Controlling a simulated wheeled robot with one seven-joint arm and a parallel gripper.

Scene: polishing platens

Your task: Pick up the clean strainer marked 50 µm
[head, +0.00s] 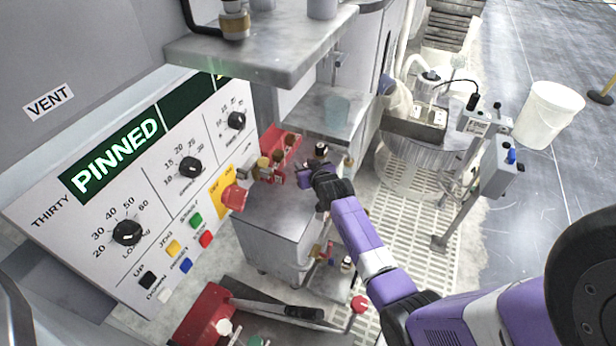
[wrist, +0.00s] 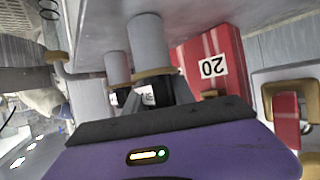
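My gripper (head: 304,176) is over the grey cabinet top, beside the red holder. In the wrist view, its two dark fingers (wrist: 152,97) stand apart, with part of a white label (wrist: 147,96) showing between them; its text is unreadable. Just beyond the fingers are two grey cylinders with tan bands, one nearer (wrist: 148,45) and one farther left (wrist: 117,66). I cannot tell whether either is a strainer. No 50 µm mark is legible in either view. A dark piece with a pale top (head: 321,150) is just beyond my gripper in the head view.
A red holder (head: 284,143) with several brown-and-red pieces is left of my gripper; a red block marked 20 (wrist: 195,52) shows in the wrist view. A metal shelf (head: 270,45) overhangs above. A control panel (head: 80,225) stands at left. A white bucket (head: 548,115) is at right.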

